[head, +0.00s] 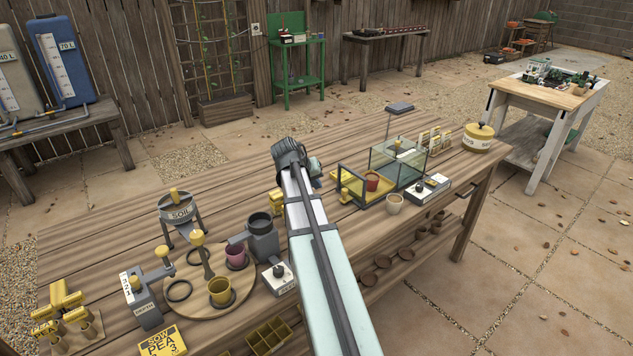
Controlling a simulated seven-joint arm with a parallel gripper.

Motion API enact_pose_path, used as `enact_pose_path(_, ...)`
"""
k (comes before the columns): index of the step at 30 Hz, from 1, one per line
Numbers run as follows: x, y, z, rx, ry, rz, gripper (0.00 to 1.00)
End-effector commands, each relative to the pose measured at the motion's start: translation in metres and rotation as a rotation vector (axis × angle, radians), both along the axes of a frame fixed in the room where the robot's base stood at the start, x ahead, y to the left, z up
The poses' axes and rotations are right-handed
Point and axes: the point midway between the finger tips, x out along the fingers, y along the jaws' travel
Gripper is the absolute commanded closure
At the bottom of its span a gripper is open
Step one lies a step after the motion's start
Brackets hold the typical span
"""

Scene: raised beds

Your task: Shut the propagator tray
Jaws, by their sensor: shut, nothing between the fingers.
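The propagator is a clear glass-sided box (412,158) on the long wooden bench, right of my arm. Its yellow-edged tray (350,198) sticks out of the box toward the left, so it stands open. A reddish-brown pot (372,182) stands in the tray area. My gripper (316,183) is just left of the tray's outer end, small and partly hidden behind my arm. It is shut and empty. I cannot tell whether it touches the tray.
A yellow round tin (478,138) is farther right. A soil hopper (180,213), a round board (190,290) and several pots crowd the bench left of my arm.

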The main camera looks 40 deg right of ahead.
Motion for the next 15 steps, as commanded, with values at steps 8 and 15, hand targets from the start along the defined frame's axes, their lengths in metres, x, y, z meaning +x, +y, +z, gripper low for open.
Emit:
enact_pose_path(8,0.006,-0.029,-0.039,0.001,0.001,-0.002,1.0)
enact_pose_path(15,0.001,-0.055,-0.057,0.0,-0.001,-0.003,1.0)
